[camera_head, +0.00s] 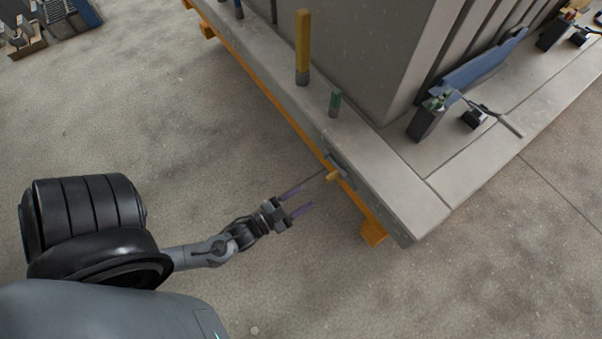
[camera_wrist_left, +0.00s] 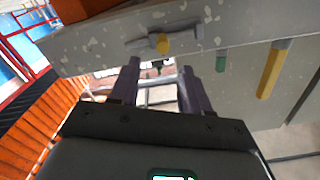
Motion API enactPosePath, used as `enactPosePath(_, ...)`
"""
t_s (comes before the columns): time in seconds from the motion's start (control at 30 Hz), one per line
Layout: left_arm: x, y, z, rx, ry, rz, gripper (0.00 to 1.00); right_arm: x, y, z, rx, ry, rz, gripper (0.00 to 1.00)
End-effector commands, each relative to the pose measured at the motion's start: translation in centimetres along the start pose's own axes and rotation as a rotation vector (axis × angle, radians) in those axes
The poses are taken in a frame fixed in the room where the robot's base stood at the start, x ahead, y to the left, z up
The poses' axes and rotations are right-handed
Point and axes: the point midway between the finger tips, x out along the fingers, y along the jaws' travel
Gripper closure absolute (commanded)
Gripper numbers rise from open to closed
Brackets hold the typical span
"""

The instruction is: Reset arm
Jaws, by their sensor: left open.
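My left gripper (camera_head: 298,201) is open and empty, its two purple fingers pointing at the mould's edge. In the left wrist view its fingers (camera_wrist_left: 160,82) stand apart with nothing between them. A small yellow-tipped part (camera_head: 333,175) on a grey fitting sits on the side of the mould base (camera_head: 425,209), just beyond the fingertips and apart from them. The same yellow tip (camera_wrist_left: 162,43) shows above the fingers in the left wrist view. My right gripper is in neither view.
An orange rail (camera_head: 262,87) runs along the lower edge of the base. A yellow post (camera_head: 302,42) and a short green post (camera_head: 335,102) stand on the base. A blue lever (camera_head: 478,64) is at the upper right.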

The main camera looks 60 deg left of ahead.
Motion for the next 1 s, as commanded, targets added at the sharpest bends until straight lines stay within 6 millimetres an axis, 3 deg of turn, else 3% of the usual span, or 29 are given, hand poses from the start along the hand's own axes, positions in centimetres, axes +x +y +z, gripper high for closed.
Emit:
enactPosePath(0.47,0.6,-0.1,-0.4,-0.005,0.011,-0.009,0.53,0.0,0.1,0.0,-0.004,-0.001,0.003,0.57)
enactPosePath(0.57,1.8,-0.5,-2.1,-0.022,0.044,-0.035,0.53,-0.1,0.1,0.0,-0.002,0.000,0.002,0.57)
enactPosePath(0.7,4.6,-1.1,-6.4,-0.087,0.060,-0.050,0.53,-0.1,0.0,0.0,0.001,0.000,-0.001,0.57)
enactPosePath(0.87,6.8,-0.4,-8.8,-0.177,-0.101,0.013,0.53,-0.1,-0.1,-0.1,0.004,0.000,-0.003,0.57)
enactPosePath(1.0,7.0,0.8,-9.9,-0.234,-0.297,0.100,0.53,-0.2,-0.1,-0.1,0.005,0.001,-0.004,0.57)
